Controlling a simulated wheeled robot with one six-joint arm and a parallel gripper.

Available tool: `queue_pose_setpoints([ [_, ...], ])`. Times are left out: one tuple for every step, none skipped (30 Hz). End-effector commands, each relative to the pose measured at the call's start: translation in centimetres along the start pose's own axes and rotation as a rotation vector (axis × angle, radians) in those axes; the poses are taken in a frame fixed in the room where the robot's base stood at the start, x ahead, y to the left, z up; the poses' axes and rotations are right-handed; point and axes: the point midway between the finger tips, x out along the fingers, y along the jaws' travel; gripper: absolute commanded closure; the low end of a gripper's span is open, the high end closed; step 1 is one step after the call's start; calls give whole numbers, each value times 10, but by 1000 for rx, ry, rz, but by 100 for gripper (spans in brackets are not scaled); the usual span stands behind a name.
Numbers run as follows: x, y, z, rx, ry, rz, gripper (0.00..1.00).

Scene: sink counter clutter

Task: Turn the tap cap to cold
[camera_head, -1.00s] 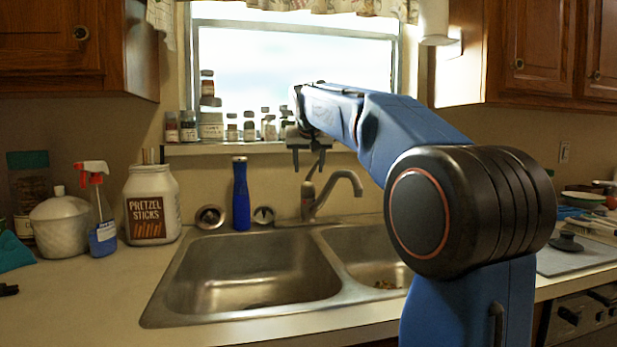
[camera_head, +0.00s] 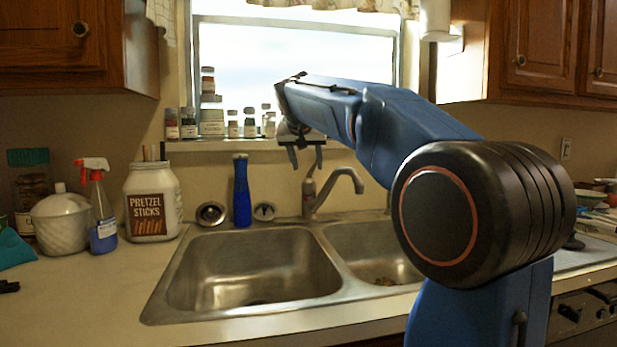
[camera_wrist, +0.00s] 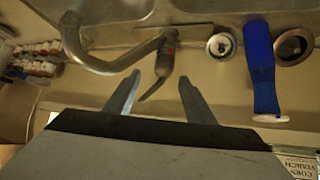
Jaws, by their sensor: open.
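The tap stands behind the sink, its curved metal spout (camera_head: 345,180) pointing right in the head view. Its cap with a thin lever (camera_head: 311,171) is on top of the upright body, just below my gripper (camera_head: 306,160). The wrist view shows the tap from above, with the spout (camera_wrist: 85,55) at the upper left, a red mark on the cap (camera_wrist: 168,45) and the dark lever (camera_wrist: 155,88). My gripper (camera_wrist: 160,78) is open and empty. In the wrist view its two fingers lie on either side of the lever; I cannot tell whether either touches it.
A blue bottle (camera_head: 242,195) stands left of the tap, between two round metal fittings (camera_head: 211,214). Jars line the window sill (camera_head: 215,146) behind. A pretzel jar (camera_head: 152,203) and a spray bottle (camera_head: 102,215) stand at left. The sink bowls (camera_head: 250,265) are open in front.

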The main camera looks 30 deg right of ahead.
Motion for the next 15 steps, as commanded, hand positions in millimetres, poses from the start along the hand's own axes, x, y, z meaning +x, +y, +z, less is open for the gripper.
queue_pose_setpoints([
  [5,-8,10,12,11,37,51],
  [7,-11,14,28,25,65,51],
  [10,-15,19,46,47,99,51],
  [11,-18,23,61,67,122,51],
  [12,-22,26,75,89,145,51],
  [12,-26,30,93,120,170,51],
  [12,-30,32,107,145,186,51],
  [12,-34,34,120,171,200,51],
  [12,-39,37,135,204,215,51],
  [10,-43,38,144,230,223,51],
  [10,-46,39,155,253,230,51],
  [8,-50,40,166,282,235,51],
  [7,-53,41,173,302,238,51],
  [6,-56,41,180,319,240,51],
  [5,-59,42,187,338,240,51],
])
